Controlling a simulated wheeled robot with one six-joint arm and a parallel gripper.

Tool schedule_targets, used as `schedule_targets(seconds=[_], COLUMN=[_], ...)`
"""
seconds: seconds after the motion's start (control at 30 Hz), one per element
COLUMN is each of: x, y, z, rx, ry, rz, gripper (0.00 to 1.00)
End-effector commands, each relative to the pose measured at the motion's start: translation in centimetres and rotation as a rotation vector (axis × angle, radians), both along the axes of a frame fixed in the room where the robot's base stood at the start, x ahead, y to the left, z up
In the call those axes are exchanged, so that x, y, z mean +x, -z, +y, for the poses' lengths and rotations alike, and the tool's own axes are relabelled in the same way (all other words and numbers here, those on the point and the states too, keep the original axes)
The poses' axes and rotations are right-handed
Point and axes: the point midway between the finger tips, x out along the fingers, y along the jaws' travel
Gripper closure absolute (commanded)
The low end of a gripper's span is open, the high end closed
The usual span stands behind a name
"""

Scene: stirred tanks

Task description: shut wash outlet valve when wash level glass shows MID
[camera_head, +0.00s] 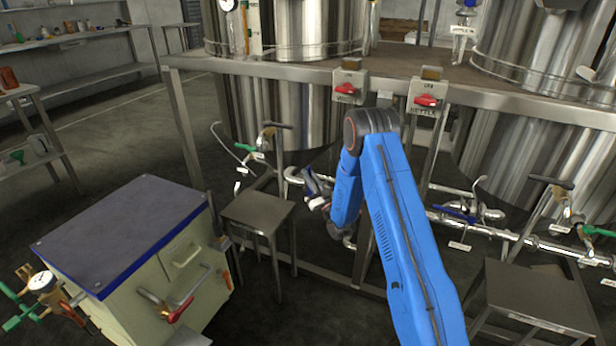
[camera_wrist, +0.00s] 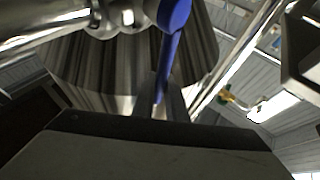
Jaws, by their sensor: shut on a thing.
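My gripper (camera_head: 314,186) is low in front of the left steel tank (camera_head: 290,105), at its outlet pipe (camera_head: 293,177). In the wrist view my gripper (camera_wrist: 168,105) is shut on a blue valve lever (camera_wrist: 171,55), which stands beside a polished pipe fitting (camera_wrist: 118,18). In the head view my wrist and fingers hide most of this valve. A narrow level glass (camera_head: 254,27) stands at the left tank's upper front. Its level and marks are too small to read. I cannot read which tank is labelled wash.
A second outlet with a blue lever (camera_head: 453,214) is under the right tank (camera_head: 520,135). Red switches (camera_head: 346,88) sit on the frame rail (camera_head: 300,70). A small steel stand (camera_head: 258,210) and a blue-topped cabinet (camera_head: 125,228) are at the left. Open floor lies behind the cabinet.

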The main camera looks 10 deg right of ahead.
Motion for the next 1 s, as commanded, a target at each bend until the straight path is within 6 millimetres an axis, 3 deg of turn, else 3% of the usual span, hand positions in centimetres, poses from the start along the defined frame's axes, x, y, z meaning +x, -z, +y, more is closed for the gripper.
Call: schedule_targets(seconds=[0.6,0.63,0.7,1.0], x=[-0.11,-0.11,-0.09,-0.10], y=[0.21,0.21,0.19,0.12], z=[-0.09,-0.09,-0.09,-0.07], rx=[0.036,0.036,0.035,0.035], ry=[0.001,0.001,0.002,0.001], rz=[-0.022,-0.022,-0.022,-0.023], gripper=[1.00,0.85,0.69,0.69])
